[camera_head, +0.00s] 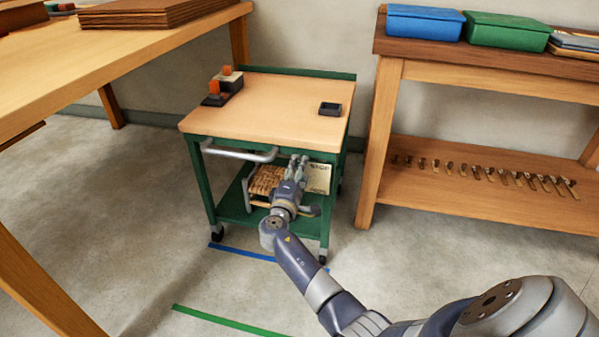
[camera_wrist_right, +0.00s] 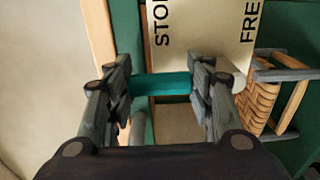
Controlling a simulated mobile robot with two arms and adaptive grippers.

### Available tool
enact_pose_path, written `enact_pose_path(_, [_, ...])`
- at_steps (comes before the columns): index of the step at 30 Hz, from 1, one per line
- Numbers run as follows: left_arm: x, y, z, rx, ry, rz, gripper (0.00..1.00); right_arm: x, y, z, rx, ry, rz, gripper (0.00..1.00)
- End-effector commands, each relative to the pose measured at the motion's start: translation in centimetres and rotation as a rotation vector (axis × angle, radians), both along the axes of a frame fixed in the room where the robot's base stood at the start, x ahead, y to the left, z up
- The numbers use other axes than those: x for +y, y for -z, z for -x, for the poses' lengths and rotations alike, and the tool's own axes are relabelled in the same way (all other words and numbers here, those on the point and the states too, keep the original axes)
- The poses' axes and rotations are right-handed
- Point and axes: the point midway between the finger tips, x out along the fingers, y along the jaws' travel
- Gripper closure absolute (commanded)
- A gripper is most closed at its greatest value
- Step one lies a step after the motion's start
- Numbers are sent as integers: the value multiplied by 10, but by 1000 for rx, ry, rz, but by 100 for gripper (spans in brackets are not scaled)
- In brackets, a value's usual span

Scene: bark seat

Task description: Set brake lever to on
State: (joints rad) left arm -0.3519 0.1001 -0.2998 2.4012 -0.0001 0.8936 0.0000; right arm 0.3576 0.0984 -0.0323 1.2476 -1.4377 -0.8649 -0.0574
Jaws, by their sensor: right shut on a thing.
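The green cart (camera_head: 222,205) with a wooden top stands in the middle of the head view. A pale label card (camera_head: 319,179) is on its right side below the top. In the right wrist view the label (camera_wrist_right: 205,30) reads "STO" and "FRE", with the rest cut off or covered. The brake lever, a teal bar (camera_wrist_right: 162,84), lies across between my right fingertips. My right gripper (camera_head: 297,165) is shut on it, just below the cart's front edge; it also shows in the right wrist view (camera_wrist_right: 161,88). The lever's setting cannot be told. My left gripper is not in view.
A grey handle (camera_head: 238,154) sticks out at the cart's front left. A woven seat (camera_head: 265,181) is on the lower shelf, close to my gripper. A workbench (camera_head: 60,80) is at left, and a shelf table (camera_head: 480,75) at right. Blue tape (camera_head: 240,252) and green tape (camera_head: 230,322) mark the floor.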

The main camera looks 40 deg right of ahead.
Motion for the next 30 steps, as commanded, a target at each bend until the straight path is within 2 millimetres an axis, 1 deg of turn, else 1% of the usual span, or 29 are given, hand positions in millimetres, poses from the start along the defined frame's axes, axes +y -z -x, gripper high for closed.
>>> enact_pose_path(4, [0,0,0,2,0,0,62,0,-2,-2,1,-4,7,94])
enact_pose_path(5, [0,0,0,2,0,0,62,0,-2,-1,1,-4,8,44])
enact_pose_path(6, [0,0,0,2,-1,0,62,0,-2,-1,1,-4,7,35])
enact_pose_path(7, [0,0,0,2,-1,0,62,0,-2,-1,1,-4,7,30])
enact_pose_path(17, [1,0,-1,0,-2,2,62,1,-1,0,1,-2,3,30])
enact_pose_path(20, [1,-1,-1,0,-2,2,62,4,0,2,2,-3,3,30])
enact_pose_path(23, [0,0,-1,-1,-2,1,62,13,1,9,2,-3,3,30])
enact_pose_path(26, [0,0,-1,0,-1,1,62,26,1,20,1,-4,1,30])
enact_pose_path(30, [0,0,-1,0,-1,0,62,49,1,41,1,-4,0,30])
